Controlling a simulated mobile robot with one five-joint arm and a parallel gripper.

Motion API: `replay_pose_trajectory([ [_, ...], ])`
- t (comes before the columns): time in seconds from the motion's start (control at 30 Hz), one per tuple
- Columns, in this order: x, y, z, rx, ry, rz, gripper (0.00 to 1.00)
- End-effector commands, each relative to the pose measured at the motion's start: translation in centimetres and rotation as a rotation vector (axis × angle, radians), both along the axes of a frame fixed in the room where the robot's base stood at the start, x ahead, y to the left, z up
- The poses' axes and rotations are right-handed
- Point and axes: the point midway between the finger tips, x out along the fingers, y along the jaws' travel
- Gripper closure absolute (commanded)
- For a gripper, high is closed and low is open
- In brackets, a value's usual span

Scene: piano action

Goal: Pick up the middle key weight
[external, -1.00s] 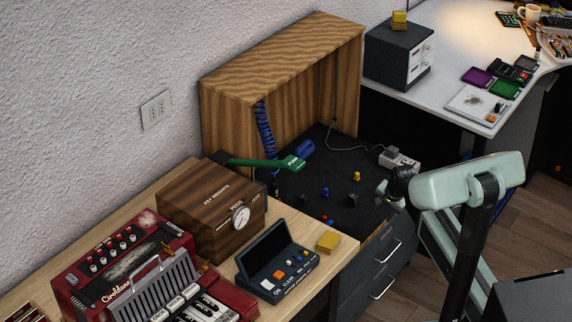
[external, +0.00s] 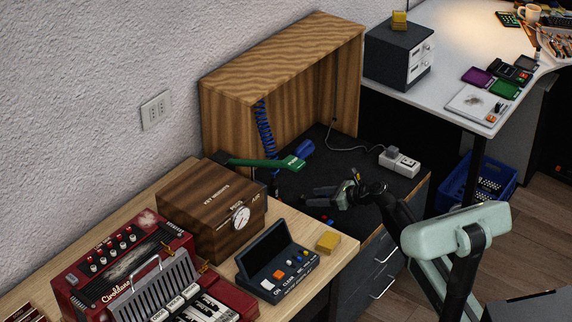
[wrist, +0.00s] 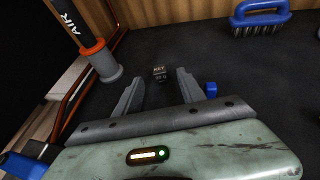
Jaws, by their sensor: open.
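In the wrist view, a small dark key weight (wrist: 160,73) with pale lettering stands on the black mat, just beyond and between my fingertips. My gripper (wrist: 160,82) is open and empty, with one finger to each side of the line to the weight. In the external view my gripper (external: 309,196) is low over the black mat, fingers pointing left. That view does not clearly show the dark weight near the fingers. A small blue piece (wrist: 211,89) sits just outside my right finger.
A blue brush (wrist: 261,20) lies farther back on the mat. An upright air tool (wrist: 95,50) with an orange ring stands at the left. A white power strip (external: 399,163) is on the bench behind my gripper. Wooden panels enclose the back.

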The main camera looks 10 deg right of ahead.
Motion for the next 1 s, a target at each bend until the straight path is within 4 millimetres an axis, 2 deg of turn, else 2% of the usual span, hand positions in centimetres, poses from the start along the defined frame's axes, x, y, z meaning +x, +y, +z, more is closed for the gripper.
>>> replay_pose_trajectory([
  [0.17, 0.4, 0.6, -0.4, -0.001, 0.000, 0.000, 0.53],
  [0.47, 2.7, 4.4, -2.1, -0.003, -0.001, 0.001, 0.53],
  [0.67, 2.7, 4.5, -1.9, -0.003, -0.002, 0.000, 0.53],
  [0.7, 2.7, 4.5, -1.9, -0.003, -0.002, 0.000, 0.58],
  [0.83, 2.7, 4.5, -1.9, -0.003, -0.002, 0.000, 0.94],
  [0.87, 2.7, 4.5, -1.9, -0.003, -0.002, 0.000, 1.00],
  [1.0, 2.7, 4.5, -1.9, -0.003, -0.002, 0.000, 1.00],
])
